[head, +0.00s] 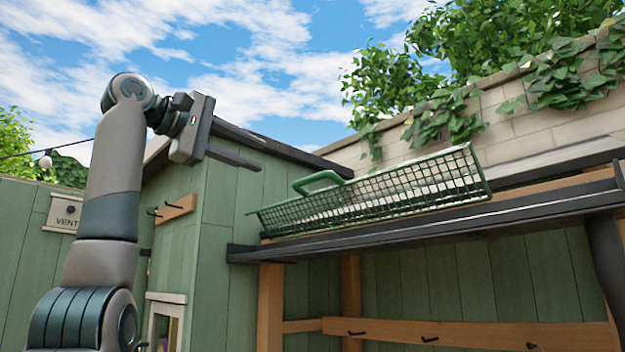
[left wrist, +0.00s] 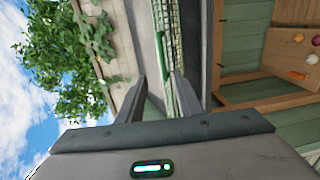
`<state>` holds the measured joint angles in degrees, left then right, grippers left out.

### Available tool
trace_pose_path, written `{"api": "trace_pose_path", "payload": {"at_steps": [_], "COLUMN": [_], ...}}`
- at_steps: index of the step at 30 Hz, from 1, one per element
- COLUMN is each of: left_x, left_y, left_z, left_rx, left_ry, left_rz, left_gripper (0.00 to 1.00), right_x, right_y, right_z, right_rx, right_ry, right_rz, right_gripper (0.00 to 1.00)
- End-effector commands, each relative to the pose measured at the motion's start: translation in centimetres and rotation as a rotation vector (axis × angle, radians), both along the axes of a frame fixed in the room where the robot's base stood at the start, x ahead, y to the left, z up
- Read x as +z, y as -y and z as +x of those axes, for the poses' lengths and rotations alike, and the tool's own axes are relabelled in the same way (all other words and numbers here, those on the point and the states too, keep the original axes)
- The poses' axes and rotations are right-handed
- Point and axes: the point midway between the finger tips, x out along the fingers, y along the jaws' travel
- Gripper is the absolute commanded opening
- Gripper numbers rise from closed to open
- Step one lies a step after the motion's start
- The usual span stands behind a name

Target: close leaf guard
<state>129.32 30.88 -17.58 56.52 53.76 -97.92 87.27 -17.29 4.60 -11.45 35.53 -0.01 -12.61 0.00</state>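The leaf guard (head: 375,198) is a green wire mesh panel with a green loop handle (head: 317,182) at its left end. It sits tilted up above the dark gutter (head: 420,236) along the shed roof edge. In the left wrist view the mesh (left wrist: 168,50) runs away beyond the fingers. My left gripper (head: 248,148) is raised to the left of the guard, apart from the handle. Its two fingers are spread with nothing seen between them, and they also show in the left wrist view (left wrist: 158,92). My right gripper is in neither view.
A green shed wall (head: 240,200) stands below and left of the gutter. A brick wall (head: 530,120) with ivy rises behind. A wooden hook rail (head: 470,330) is under the roof, and a sign (head: 62,212) hangs at left. Open sky surrounds the left gripper above.

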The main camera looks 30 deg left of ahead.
Motion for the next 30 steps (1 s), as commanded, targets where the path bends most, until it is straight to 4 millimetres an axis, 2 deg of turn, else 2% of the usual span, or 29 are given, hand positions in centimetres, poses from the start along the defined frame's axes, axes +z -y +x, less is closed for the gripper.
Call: {"api": "trace_pose_path", "payload": {"at_steps": [5, 11, 30], "left_x": [0.0, -0.1, -0.8], "left_y": [0.3, 1.0, 4.7], "left_z": [0.7, 2.8, 13.3], "left_rx": [0.0, 0.0, 0.0], "left_ry": [-0.002, -0.003, -0.004], "left_rz": [0.002, 0.002, 0.001], "left_gripper": [0.33, 0.33, 0.33], "right_x": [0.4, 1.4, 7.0], "right_y": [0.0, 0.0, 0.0], "right_z": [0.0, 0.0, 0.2], "right_rx": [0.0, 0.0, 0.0], "right_ry": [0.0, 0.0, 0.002], "right_rz": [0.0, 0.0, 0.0], "right_gripper": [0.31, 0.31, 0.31]}}
